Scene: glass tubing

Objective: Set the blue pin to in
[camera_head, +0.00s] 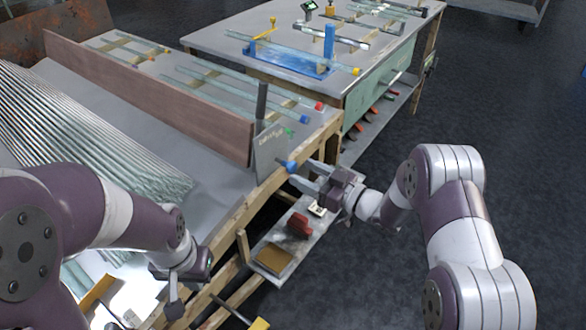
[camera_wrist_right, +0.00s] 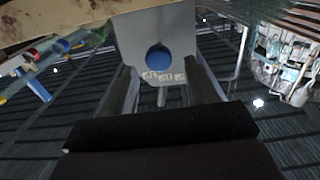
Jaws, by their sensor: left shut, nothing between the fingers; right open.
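The blue pin (camera_head: 288,167) shows as a round blue knob low on an upright grey plate (camera_head: 268,150) at the bench's front edge. In the right wrist view the blue pin (camera_wrist_right: 158,60) is a blue disc on the plate, above small printed labels. My right gripper (camera_head: 306,178) is open, with its fingers pointing at the knob. In the wrist view the two fingers (camera_wrist_right: 161,88) stand left and right of the knob's line, apart from each other; whether they touch it I cannot tell. My left gripper (camera_head: 174,308) is shut and empty at the lower left, away from the pin.
A small green part (camera_head: 289,132) sits near the plate's upper right. A low shelf (camera_head: 270,280) below holds a red object (camera_head: 298,224) and a tan block (camera_head: 272,260). The floor at right is clear.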

